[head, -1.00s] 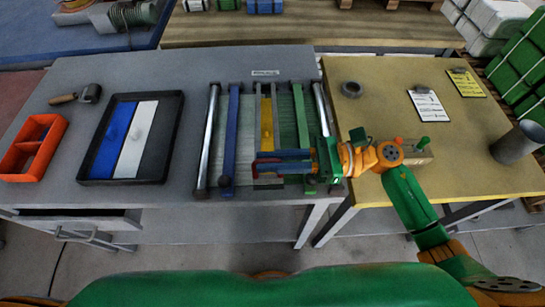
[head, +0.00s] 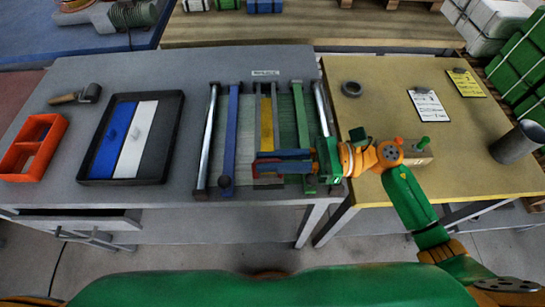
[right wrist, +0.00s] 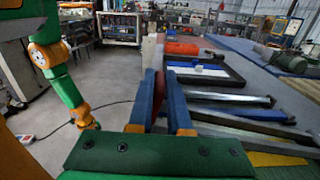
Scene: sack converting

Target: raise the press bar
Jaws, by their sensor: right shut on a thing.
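The press lies on the grey table, with a blue bar (head: 231,130), a yellow bar (head: 266,122) and a green bar (head: 301,120) between two chrome rails. My right gripper (head: 256,164) reaches in from the right, low over the press, its fingers across the near part of the yellow bar. It is shut on what appears to be the press bar; the held part is mostly hidden. In the right wrist view the blue fingers (right wrist: 163,92) show a reddish surface between them.
A black tray (head: 172,140) with blue and white strips lies left of the press.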

